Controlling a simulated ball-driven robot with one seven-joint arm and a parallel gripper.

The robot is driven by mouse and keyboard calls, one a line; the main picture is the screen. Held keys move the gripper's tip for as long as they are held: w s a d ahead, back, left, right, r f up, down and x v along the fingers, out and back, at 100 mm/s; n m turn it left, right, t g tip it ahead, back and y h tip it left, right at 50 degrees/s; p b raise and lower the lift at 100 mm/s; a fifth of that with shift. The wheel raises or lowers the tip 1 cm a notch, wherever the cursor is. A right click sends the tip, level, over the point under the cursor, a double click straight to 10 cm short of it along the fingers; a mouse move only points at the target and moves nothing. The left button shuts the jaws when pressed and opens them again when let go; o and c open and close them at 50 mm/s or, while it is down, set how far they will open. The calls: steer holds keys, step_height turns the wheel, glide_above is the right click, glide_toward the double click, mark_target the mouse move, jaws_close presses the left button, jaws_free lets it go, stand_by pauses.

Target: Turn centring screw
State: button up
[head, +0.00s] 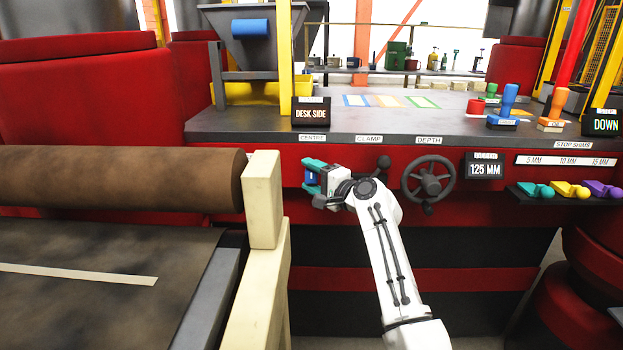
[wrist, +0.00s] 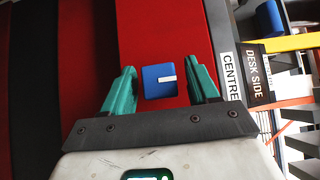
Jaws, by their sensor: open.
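The centring screw is a blue square knob with a white pointer mark (wrist: 158,82), set on the red front panel beside the label reading CENTRE (wrist: 231,77). In the wrist view it lies between the teal fingers of my gripper (wrist: 160,88), with a gap on each side. My gripper is open. In the head view my gripper (head: 311,176) is at the panel under the CENTRE label, and part of the blue knob (head: 311,178) shows between the fingers. Whether the fingertips reach past the knob's face cannot be told.
A DESK SIDE display (head: 311,112) stands above on the desk. Right of my gripper are a clamp lever (head: 383,162), a depth handwheel (head: 428,180) and a 125 MM display (head: 485,171). A cream post (head: 262,200) and a brown roller (head: 120,180) stand close on the left.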

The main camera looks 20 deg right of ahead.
steer(key=shift+w, duration=0.1)
steer(key=c, duration=1)
steer(key=shift+o, duration=0.2)
steer(key=shift+r+p, duration=0.15)
steer(key=shift+p, duration=0.4)
steer(key=n+g+p, duration=0.1)
steer(key=p, duration=0.2)
steer(key=shift+r+h, duration=0.2)
steer(key=shift+h, duration=0.2)
steer(key=n+g+h+p, duration=0.2)
steer(key=p, duration=0.3)
steer(key=shift+a+n, duration=0.1)
steer(key=shift+n, duration=0.2)
steer(key=g+h+p, duration=0.1)
steer(key=n+h+p, duration=0.1)
steer(key=p, duration=0.1)
steer(key=shift+f+n+g, duration=0.2)
steer(key=shift+n+g, duration=0.1)
steer(key=shift+g, duration=0.1)
steer(key=shift+f+n+g+h+p, duration=0.15)
steer(key=shift+n+g+h+p, duration=0.3)
steer(key=shift+h, duration=0.35)
